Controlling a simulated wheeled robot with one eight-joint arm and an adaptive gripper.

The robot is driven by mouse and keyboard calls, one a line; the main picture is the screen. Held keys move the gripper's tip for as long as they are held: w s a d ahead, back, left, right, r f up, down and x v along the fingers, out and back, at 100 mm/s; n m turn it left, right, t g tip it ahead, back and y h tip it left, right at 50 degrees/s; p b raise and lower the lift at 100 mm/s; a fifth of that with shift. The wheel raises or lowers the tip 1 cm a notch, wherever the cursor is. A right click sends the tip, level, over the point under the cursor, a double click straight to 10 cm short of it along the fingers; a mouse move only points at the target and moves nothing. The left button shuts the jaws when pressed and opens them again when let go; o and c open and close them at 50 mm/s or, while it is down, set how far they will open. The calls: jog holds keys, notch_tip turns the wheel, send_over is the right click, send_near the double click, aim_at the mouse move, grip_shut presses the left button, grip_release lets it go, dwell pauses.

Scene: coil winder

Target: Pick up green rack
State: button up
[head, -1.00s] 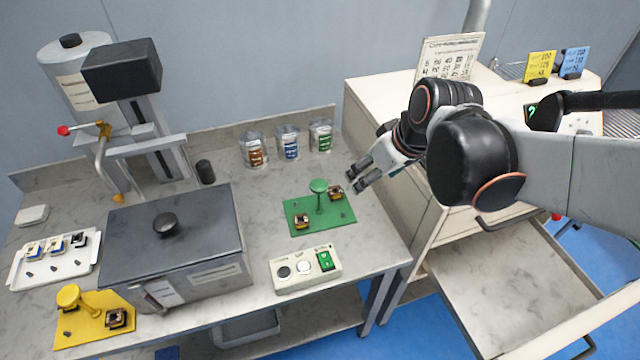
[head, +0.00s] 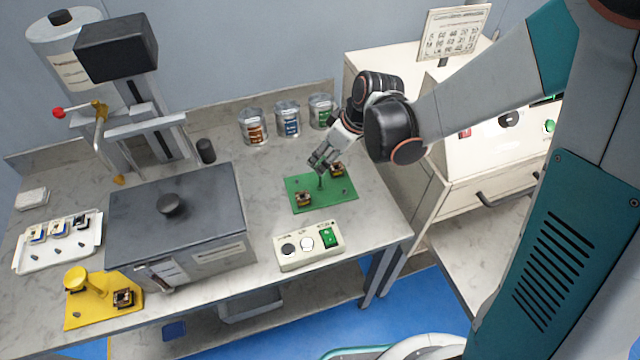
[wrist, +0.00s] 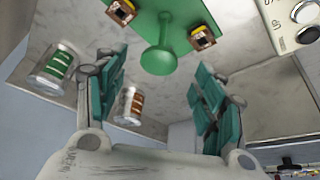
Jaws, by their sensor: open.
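The green rack (head: 326,204) is a flat green plate with a round-topped post in its middle, lying on the grey bench. Two small coil parts, one (head: 303,199) near the left and one (head: 337,169) near the back right, sit on it. My gripper (head: 322,165) is over the rack, at the post, whose knob it hides in the head view. In the wrist view the green knob (wrist: 158,60) shows just beyond and between my spread, empty fingers (wrist: 162,90). I cannot tell whether the fingers are level with the knob.
A control box (head: 308,248) with buttons stands just in front of the rack. Several cans (head: 288,120) stand behind it. A dark-lidded box (head: 180,225) is to the left, and a yellow rack (head: 100,298) is at front left. A cream cabinet (head: 400,180) stands right.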

jog(key=shift+b+x, duration=1.6)
jog(key=shift+x, duration=1.95)
jog(key=shift+d+r, duration=0.1)
jog(key=shift+c, duration=0.4)
grip_shut()
